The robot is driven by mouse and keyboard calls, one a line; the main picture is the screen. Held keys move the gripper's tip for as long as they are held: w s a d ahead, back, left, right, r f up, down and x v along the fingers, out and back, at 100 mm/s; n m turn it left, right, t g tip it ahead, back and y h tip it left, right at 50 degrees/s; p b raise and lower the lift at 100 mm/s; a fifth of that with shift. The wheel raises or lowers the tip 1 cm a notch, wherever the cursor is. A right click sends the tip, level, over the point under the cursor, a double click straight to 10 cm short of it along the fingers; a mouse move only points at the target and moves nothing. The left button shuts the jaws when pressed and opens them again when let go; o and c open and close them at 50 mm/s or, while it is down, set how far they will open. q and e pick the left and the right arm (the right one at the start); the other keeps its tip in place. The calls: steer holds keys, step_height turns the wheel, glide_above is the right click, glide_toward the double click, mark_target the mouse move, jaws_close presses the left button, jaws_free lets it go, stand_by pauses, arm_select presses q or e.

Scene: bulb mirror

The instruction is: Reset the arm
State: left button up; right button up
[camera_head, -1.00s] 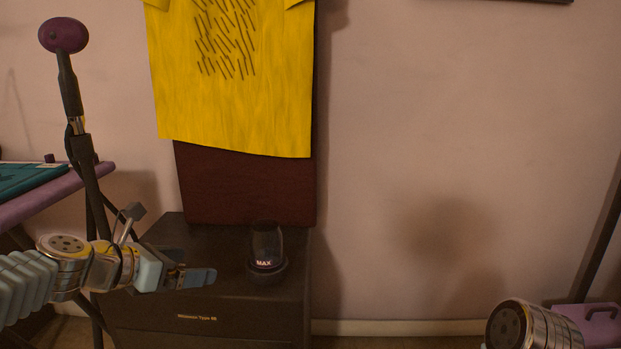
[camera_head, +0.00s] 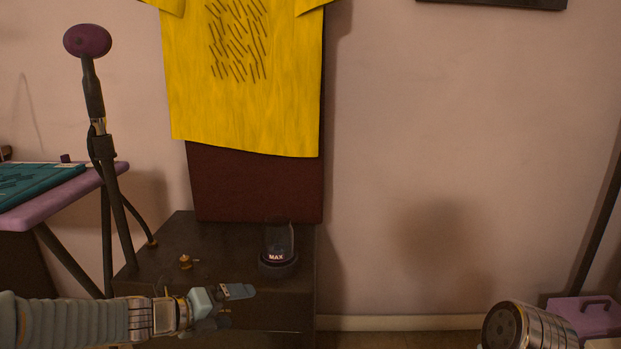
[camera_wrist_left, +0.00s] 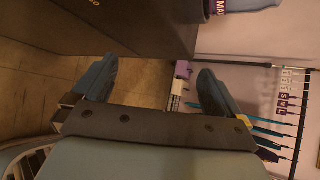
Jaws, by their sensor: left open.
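My left arm comes in low from the left, and its gripper (camera_head: 238,306) is in front of the dark cabinet (camera_head: 230,235). The gripper is open and empty, and its two blue fingers stand apart in the left wrist view (camera_wrist_left: 157,70). A dark glass jar-like device marked MAX (camera_head: 278,245) stands upright on the cabinet top, behind and to the right of the gripper, not touching it. Part of it shows at the top of the left wrist view (camera_wrist_left: 245,4). A link of my right arm shows at the lower right; its gripper is out of view.
A small brass piece (camera_head: 185,262) lies on the cabinet top. A yellow shirt (camera_head: 245,110) hangs on a dark red board (camera_head: 255,185) behind. A microphone stand (camera_head: 104,150) and a purple-edged table (camera_head: 70,195) are at left. A purple case (camera_head: 575,310) is at lower right.

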arm_select(q)
steer(key=s+d+f+n+g+y+p, duration=0.1)
steer(key=s+d+f+n, duration=0.15)
steer(key=f+n, duration=0.8)
steer(key=s+d+f+n+g+y, duration=0.15)
steer(key=s+f+n, duration=0.25)
steer(key=f+n, duration=0.65)
steer(key=s+d+f+n+g+y, duration=0.1)
steer(key=s+f+n+g, duration=0.4)
steer(key=s+f+n, duration=0.7)
steer(key=s+f+y, duration=0.1)
steer(key=s+f, duration=0.1)
steer(key=s, duration=0.3)
steer(key=shift+g+p, duration=0.35)
steer(key=shift+f, duration=0.1)
